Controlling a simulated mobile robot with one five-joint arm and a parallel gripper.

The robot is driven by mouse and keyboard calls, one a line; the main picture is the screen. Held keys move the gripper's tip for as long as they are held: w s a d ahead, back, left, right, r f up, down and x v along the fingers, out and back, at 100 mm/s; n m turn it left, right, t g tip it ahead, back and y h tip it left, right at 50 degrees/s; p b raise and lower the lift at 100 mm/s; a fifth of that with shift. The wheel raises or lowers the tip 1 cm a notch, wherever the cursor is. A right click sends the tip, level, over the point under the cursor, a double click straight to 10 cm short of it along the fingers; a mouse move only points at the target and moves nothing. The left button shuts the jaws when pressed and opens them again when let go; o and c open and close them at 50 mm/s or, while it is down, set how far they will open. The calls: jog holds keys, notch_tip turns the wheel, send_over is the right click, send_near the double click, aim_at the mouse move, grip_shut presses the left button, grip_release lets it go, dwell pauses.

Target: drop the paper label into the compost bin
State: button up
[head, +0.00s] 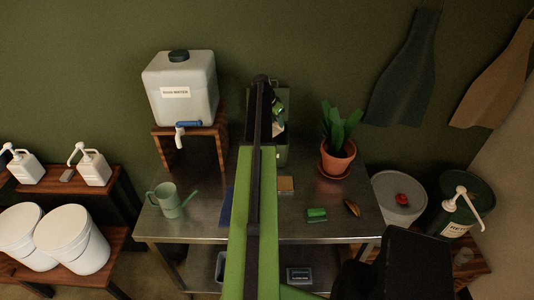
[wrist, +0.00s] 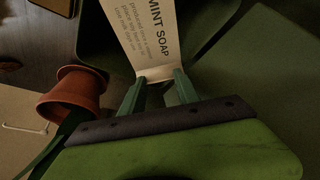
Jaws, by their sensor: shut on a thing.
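The paper label (wrist: 155,38) is a cream strip printed "MINT SOAP" in the wrist view. My gripper (wrist: 157,82) is shut on its near end, and the label sticks out beyond the fingertips. In the head view a pale bit of the label (head: 279,127) shows beside my gripper (head: 279,108). A dark green-grey box (head: 283,155), apparently the compost bin, stands at the back of the metal table. My gripper is at its top, and my arm hides its left part. In the wrist view the label is over a dark area; I cannot tell how far it is inside the rim.
A potted plant (head: 338,147) stands right of the bin. A water tank (head: 180,90) on a wooden stand is to the left, with a watering can (head: 170,200) in front. A green block (head: 316,214) lies on the table's right part. The plant's terracotta pot also shows in the wrist view (wrist: 72,97).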

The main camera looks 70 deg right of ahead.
jog(key=o, duration=1.2)
jog(key=p+v, duration=1.1)
jog(key=v, duration=0.1)
jog(key=shift+f, duration=0.1)
